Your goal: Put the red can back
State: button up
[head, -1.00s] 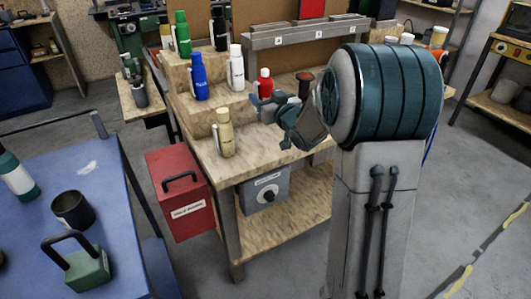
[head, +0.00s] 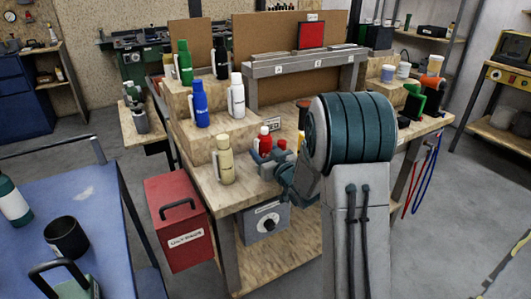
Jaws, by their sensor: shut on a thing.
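The cream can (head: 225,160) stands on the bench to the left.
A stepped wooden stand (head: 214,140) holds blue (head: 200,105), white (head: 236,97), green (head: 184,63) and black (head: 221,60) cans. A grey rack (head: 307,62) stands behind. A red box (head: 180,222) is left of the bench; a blue table (head: 98,195) is at left front.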

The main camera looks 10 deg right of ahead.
jog(key=shift+f+b, duration=0.1)
jog(key=shift+b, duration=0.2)
jog(key=o, duration=0.7)
jog(key=shift+c, duration=0.2)
jog(key=shift+r+p, duration=0.2)
jog(key=shift+p, duration=0.1)
jog(key=s+d+f+m+g+h, duration=0.1)
jog(key=s+d+m+g+h, duration=0.2)
jog(key=s, duration=0.7)
jog(key=s+d+f+g+h, duration=0.1)
jog(key=s+d+g+h, duration=0.3)
jog(key=s, duration=0.6)
jog(key=s+a+g, duration=0.3)
jog(key=s+g, duration=0.1)
jog(key=s, duration=0.4)
jog(key=s+a+g+y, duration=0.1)
jog(key=s+a+g, duration=0.2)
jog(key=s, duration=0.5)
jog(key=shift+s+a+m+g+y+b, duration=0.35)
jog(key=shift+g+b, duration=0.1)
jog(key=shift+g, duration=0.15)
